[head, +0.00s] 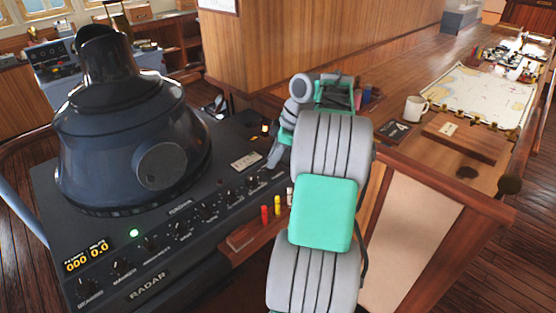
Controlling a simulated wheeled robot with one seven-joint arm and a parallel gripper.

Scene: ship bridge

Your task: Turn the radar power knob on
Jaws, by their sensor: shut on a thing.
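The radar console (150,293) fills the left side, with a dark hooded viewer on top and a row of small black knobs (207,211) along its front. The knob labels are too small to read, so I cannot tell by label which is the power knob. A green lamp (134,233) is lit beside an orange numeric display (87,255). My gripper (273,160) is low at the right end of the panel, partly hidden by my arm. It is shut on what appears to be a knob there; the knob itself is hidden.
Red and yellow markers (264,214) stand on a wooden ledge (245,236) just below the panel. Right of my arm, a wooden chart desk holds a white mug (415,108), a chart (481,96) and a wooden board (465,137). A wooden wall (320,40) rises behind.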

